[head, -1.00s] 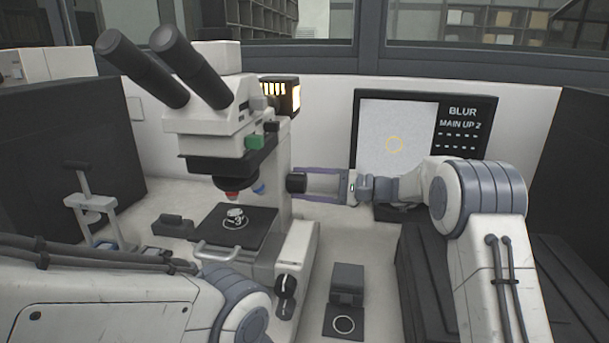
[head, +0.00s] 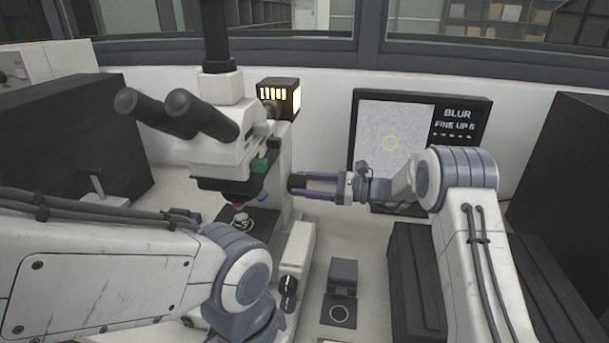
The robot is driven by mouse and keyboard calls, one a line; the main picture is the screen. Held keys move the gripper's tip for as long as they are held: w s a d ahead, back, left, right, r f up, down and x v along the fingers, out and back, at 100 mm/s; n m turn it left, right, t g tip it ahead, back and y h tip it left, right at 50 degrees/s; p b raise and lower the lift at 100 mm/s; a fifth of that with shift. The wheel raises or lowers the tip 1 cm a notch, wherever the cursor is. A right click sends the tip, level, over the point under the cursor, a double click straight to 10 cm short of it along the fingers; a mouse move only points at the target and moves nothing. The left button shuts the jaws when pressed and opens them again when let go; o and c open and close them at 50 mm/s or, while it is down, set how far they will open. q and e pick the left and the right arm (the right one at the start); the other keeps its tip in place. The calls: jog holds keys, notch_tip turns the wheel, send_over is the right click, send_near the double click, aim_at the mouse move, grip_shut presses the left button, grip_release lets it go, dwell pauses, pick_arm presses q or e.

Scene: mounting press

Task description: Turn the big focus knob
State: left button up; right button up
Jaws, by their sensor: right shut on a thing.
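The big focus knob (head: 296,182) is a black cylinder on the right side of the white microscope (head: 224,152). My right gripper (head: 309,184) reaches in from the right, its two purple-grey fingers shut on this knob, one along its upper side and one along its lower side. A smaller dark knob (head: 288,290) sits low on the microscope base. My left arm crosses the lower left and hides part of the base and stage; its gripper is not in view.
A lit lamp box (head: 279,97) stands behind the microscope. A small dark block (head: 343,277) stands right of the base. Dark boxes (head: 418,278) flank my right arm.

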jog(key=shift+d+m+p, duration=0.1)
jog(key=shift+m+p, duration=0.7)
jog(key=shift+m, duration=0.4)
jog(key=shift+f, duration=0.1)
jog(key=o, duration=1.4)
jog(key=shift+c, duration=0.2)
jog(key=shift+d, duration=0.1)
jog(key=s+d+b, duration=0.2)
jog(key=d, duration=0.8)
